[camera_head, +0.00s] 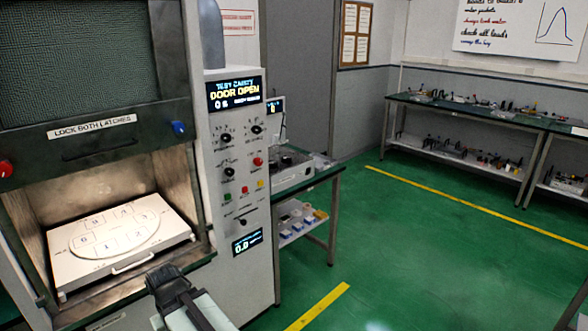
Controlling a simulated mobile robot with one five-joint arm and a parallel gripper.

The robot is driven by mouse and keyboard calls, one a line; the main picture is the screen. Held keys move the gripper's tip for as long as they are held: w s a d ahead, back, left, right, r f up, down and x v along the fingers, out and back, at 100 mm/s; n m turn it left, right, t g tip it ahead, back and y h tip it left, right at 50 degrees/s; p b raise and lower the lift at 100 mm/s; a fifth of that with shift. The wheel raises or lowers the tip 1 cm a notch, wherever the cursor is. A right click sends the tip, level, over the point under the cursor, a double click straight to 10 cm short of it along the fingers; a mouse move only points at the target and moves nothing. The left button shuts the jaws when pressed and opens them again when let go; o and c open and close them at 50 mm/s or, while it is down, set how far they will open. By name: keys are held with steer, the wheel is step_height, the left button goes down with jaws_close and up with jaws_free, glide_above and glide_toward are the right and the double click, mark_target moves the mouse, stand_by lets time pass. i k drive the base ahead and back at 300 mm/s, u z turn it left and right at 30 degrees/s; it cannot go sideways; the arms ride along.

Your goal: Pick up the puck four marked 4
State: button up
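I cannot pick out a puck marked 4 with certainty. A white tray (70,273) with a front handle sits inside the open test cavity at the left. A round plate on it bears several pale numbered squares, and 0, 1 and 2 read along its near side. The marks on its far side are too small to read surely, and I cannot tell whether the squares are pucks or flat markings. My gripper (167,277) is dark and low in the picture, to the right of the tray and apart from it. Its finger gap is not clear.
The raised cavity door (95,143) hangs above the tray. A control panel (241,160) reading DOOR OPEN stands right of the opening. A side table (308,183) with bins below is beyond it. A cluttered bench (470,112) lines the back. Green floor (420,255) is clear at right.

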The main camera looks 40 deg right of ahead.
mark_target(273, 164)
steer(key=u, duration=0.05)
steer(key=k, duration=0.5)
steer(key=z, duration=0.6)
steer(key=i, duration=0.9)
steer(key=z, duration=1.05)
steer(key=i, duration=1.6)
steer(key=u, duration=0.6)
